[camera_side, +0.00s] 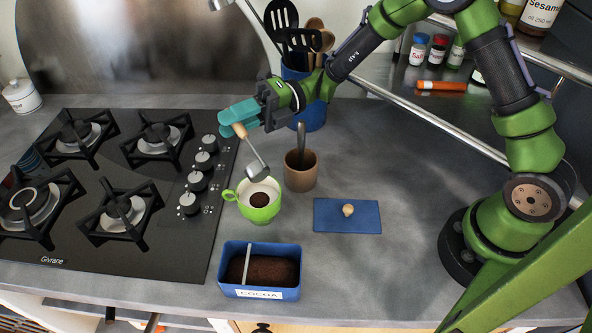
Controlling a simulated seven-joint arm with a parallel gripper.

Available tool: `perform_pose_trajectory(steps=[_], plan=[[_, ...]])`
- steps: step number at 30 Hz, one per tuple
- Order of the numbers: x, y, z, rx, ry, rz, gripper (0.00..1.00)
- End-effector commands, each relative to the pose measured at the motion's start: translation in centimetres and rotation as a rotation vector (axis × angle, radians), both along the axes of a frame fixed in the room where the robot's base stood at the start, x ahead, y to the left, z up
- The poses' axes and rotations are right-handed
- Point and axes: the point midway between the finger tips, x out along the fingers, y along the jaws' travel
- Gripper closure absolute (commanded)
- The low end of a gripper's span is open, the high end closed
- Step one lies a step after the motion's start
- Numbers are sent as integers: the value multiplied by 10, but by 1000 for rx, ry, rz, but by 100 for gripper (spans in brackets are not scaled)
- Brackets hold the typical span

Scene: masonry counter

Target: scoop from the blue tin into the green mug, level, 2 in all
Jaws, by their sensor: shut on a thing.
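My gripper (238,117), with teal fingers, is shut on the wooden handle of a metal scoop (257,171). The scoop hangs tilted, its head just above the back of the green mug (262,213); I cannot tell whether anything is in it. The mug stands upright on the counter with a small dark brown heap inside on its pale bottom. The blue tin (260,292), labelled COCOA, stands in front of the mug and holds dark brown powder (272,270). A thin light bar (247,264) crosses the tin from back to front.
A brown cup (300,178) with a dark handle standing in it is close behind the mug, to the right. A blue mat (328,214) with a small wooden knob lies right. A gas hob (150,222) is left. A blue utensil pot (312,117) stands behind.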

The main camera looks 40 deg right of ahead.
Motion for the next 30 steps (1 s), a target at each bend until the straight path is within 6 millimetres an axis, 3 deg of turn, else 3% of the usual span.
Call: perform_pose_trajectory(steps=[14,30], plan=[[-19,2,34,-40,-345,0,100],[-60,7,68,-103,-852,0,100]])
